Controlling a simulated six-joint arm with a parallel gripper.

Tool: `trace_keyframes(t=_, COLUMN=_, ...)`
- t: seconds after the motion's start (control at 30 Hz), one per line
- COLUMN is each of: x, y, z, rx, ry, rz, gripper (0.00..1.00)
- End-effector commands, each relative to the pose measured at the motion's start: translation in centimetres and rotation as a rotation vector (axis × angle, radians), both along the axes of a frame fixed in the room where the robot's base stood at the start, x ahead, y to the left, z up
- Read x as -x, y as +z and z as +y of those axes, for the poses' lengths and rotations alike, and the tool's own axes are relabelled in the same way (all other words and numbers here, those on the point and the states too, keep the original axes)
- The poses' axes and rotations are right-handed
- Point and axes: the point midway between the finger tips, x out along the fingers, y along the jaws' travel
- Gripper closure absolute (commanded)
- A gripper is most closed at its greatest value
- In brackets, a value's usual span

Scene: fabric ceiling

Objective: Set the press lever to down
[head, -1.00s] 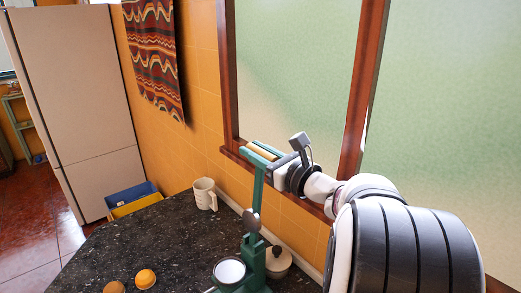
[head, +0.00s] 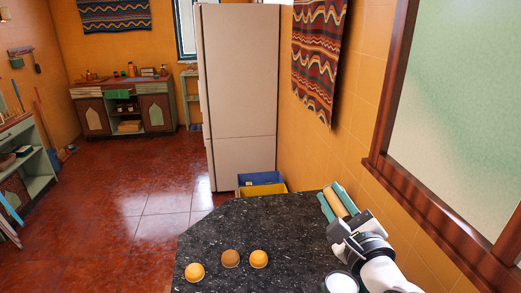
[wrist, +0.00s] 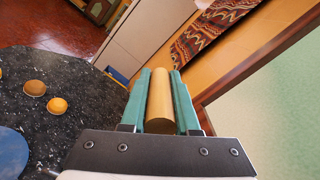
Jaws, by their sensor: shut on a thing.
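The press lever's tan cylindrical handle (head: 339,203) is at the right in the head view, by the wall-side edge of the dark counter. It also shows in the wrist view (wrist: 160,100). My gripper (head: 338,202) is shut on the handle, with one teal finger along each side; in the wrist view the fingers (wrist: 160,97) flank it closely. The press's green frame and lever arm are hidden now. A round white disc (head: 341,283), cut off by the lower edge, shows below my gripper. I cannot tell the lever's exact angle.
Several orange round pieces, one of them here (head: 259,258), lie on the speckled dark counter (head: 270,220). A blue and yellow bin (head: 262,181) stands beyond it by the fridge (head: 240,90). The tiled wall and window frame (head: 440,215) are close at right.

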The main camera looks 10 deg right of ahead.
Motion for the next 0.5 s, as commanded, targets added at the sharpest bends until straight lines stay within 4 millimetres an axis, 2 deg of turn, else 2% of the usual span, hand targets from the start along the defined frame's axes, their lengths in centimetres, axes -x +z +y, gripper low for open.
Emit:
trace_keyframes(t=0.2, x=-0.02, y=-0.58, z=0.82, rx=-0.003, ry=0.002, rz=0.001, gripper=1.0)
trace_keyframes(t=0.5, x=-0.03, y=-0.63, z=0.93, rx=-0.002, ry=0.001, rz=0.001, gripper=1.0)
